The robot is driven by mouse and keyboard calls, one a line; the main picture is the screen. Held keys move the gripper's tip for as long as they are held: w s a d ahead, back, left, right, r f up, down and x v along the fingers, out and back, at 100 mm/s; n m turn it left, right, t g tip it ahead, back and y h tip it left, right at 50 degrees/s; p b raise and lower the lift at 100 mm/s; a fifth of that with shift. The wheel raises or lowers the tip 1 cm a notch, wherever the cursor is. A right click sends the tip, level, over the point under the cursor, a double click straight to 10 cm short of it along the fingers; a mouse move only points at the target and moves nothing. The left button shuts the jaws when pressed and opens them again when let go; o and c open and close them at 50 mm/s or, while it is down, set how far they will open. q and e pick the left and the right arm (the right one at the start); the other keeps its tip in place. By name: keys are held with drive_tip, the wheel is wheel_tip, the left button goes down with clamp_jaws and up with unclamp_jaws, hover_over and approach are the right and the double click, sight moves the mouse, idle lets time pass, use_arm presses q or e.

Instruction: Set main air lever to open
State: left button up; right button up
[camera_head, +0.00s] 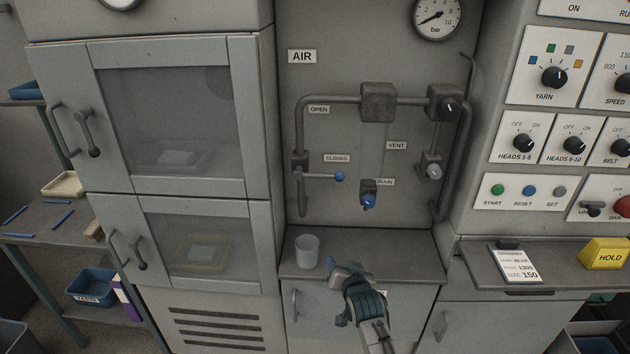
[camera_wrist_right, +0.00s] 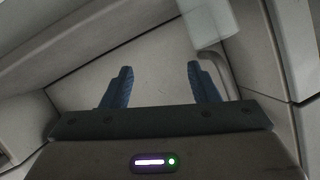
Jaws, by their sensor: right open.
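The main air lever (camera_head: 322,177) is a grey bar with a blue knob at its right end, on the pipe at the left of the AIR panel. It lies horizontal, with its knob just below the CLOSED label (camera_head: 337,158). The OPEN label (camera_head: 319,109) is higher, near the pipe's upper bend. My right gripper (camera_head: 345,270) is in front of the counter, below and apart from the lever. In the right wrist view its two blue fingers (camera_wrist_right: 158,85) are spread with nothing between them. My left gripper is not in view.
A clear cup (camera_head: 307,252) stands on the counter (camera_head: 400,250) left of my right gripper. A blue drain knob (camera_head: 369,200) sits right of the lever. The pressure gauge (camera_head: 437,17) is above. The counter's right part is clear.

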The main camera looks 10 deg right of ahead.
wheel_tip(320, 180, up, 15)
drive_tip(key=a+m+t, duration=0.1)
drive_tip(key=t, duration=0.2)
drive_tip(key=m+t, duration=0.1)
drive_tip(key=m, duration=0.1)
approach(339, 177)
drive_tip(key=w, duration=0.3)
drive_tip(key=shift+h, duration=0.4)
drive_tip(key=w+p, duration=0.1)
drive_tip(key=w, duration=0.1)
drive_tip(key=w+p, duration=0.1)
drive_tip(key=w, duration=0.2)
drive_tip(key=w+p, duration=0.1)
drive_tip(key=w, duration=0.2)
drive_tip(key=shift+w+d+f, duration=0.15)
drive_tip(key=shift+d, duration=0.2)
drive_tip(key=shift+w+f+p, duration=0.1)
drive_tip(key=shift+w+p, duration=0.3)
drive_tip(key=shift+w, duration=0.45)
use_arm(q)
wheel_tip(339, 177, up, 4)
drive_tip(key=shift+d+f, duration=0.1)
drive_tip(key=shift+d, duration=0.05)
use_arm(e)
clamp_jaws()
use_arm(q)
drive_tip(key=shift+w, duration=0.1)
use_arm(e)
drive_tip(key=shift+d+f, duration=0.1)
